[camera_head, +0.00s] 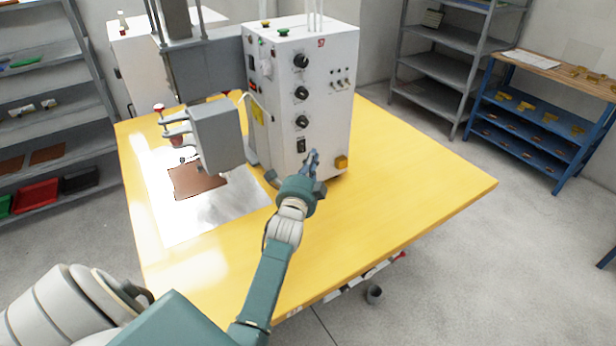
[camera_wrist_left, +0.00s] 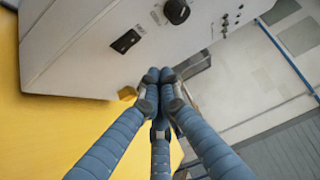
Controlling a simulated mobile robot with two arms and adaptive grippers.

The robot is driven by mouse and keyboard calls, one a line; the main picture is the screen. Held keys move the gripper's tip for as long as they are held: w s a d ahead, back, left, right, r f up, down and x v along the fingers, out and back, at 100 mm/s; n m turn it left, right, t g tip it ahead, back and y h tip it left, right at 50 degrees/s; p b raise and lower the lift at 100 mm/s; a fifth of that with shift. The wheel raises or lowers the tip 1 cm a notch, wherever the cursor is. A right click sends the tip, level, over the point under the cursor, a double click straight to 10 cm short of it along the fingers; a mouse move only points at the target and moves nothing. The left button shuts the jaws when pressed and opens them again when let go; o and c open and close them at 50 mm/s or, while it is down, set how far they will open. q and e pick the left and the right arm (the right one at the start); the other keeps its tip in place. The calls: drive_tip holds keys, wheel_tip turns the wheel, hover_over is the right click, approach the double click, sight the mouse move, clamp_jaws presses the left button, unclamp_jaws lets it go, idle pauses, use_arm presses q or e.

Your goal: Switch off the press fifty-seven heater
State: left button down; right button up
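The press has a white control box (camera_head: 318,80) standing on the yellow table, with a small red label near its top edge. Its front face carries three black knobs, small toggles and a black rocker switch (camera_head: 301,146) low on the left. The rocker also shows in the left wrist view (camera_wrist_left: 126,41), with a knob (camera_wrist_left: 176,11) beside it. I cannot read the rocker's position or marking. My left gripper (camera_head: 313,158) is just in front of the box's lower face, right of the rocker. In the left wrist view its fingertips (camera_wrist_left: 161,76) are together, holding nothing visible, apart from the rocker. My right gripper is not in view.
A yellow block (camera_head: 341,162) sits low on the box's front, close to the gripper. The grey press head (camera_head: 216,137) stands left, over a brown sheet (camera_head: 194,183). The yellow table (camera_head: 420,180) is clear to the right. Shelves stand behind.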

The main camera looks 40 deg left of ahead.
use_arm(q)
drive_tip(key=b+v, duration=0.1)
drive_tip(key=v, duration=0.6)
drive_tip(key=shift+s+a, duration=0.25)
drive_tip(key=shift+s, duration=0.05)
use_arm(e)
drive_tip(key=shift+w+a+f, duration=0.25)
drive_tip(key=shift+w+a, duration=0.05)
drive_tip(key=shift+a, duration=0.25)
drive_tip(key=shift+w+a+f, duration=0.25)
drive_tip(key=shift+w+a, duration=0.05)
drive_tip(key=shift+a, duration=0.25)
use_arm(q)
drive_tip(key=shift+r, duration=0.2)
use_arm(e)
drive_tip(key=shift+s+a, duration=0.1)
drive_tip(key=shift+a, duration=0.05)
